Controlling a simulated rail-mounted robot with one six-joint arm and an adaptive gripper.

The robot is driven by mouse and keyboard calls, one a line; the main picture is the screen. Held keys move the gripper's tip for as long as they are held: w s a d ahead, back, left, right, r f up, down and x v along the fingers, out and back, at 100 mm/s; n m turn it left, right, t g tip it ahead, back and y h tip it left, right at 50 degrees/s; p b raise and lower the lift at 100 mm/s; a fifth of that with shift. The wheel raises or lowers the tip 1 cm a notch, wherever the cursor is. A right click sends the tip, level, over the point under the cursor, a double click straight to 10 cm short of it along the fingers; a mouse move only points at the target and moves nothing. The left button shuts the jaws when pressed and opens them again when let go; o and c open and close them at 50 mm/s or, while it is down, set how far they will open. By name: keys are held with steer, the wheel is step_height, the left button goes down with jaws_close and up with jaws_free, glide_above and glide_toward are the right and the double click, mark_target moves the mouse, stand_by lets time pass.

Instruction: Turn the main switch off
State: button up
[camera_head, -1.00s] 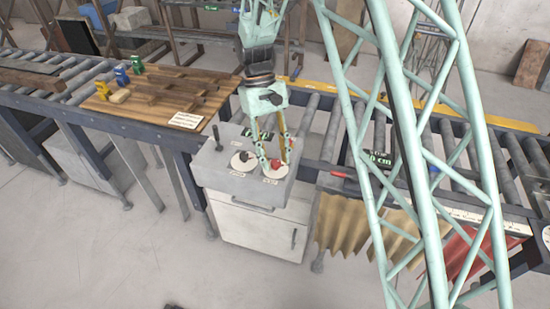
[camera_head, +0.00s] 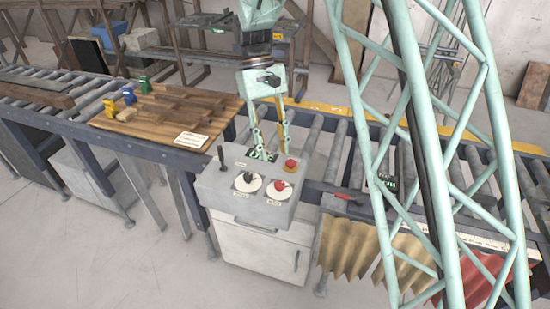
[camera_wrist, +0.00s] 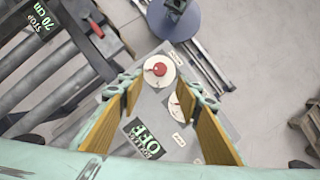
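The grey control box (camera_head: 215,187) has two white dials on top. One carries a red knob (camera_head: 279,186), the other a black knob (camera_head: 248,179). The labels are too small to read, so I cannot tell which is the main switch. My gripper (camera_head: 272,155) points down at the back of the box, behind the dials. In the wrist view its two fingers (camera_wrist: 160,98) are apart with nothing held. The red knob (camera_wrist: 159,69) shows beyond the fingertips, and the right finger partly covers the other dial (camera_wrist: 171,109).
A red button (camera_head: 291,163) stands at the box's back right, close to my gripper. A dark lever (camera_head: 221,158) rises at the back left. Roller conveyors (camera_head: 338,155) run behind and right. A wooden board (camera_head: 150,125) lies left.

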steer(key=shift+w+a+r, duration=0.1)
steer(key=shift+w+r, duration=0.1)
steer(key=shift+r, duration=0.35)
steer(key=s+d+r+m+t+y+b, duration=0.1)
steer(key=s+d+r+m+t+b, duration=0.15)
steer(key=s+d+r+b, duration=0.75)
steer(key=s+d+m+t+b, duration=0.1)
steer(key=s+d, duration=0.4)
steer(key=s, duration=1)
steer(key=s+d+m+t+b, duration=0.1)
steer(key=s+d+t, duration=0.3)
steer(key=s, duration=1)
steer(key=shift+s+d+t+y, duration=0.35)
steer(key=shift+d+y, duration=0.05)
steer(key=shift+r, duration=0.1)
stand_by(1.3)
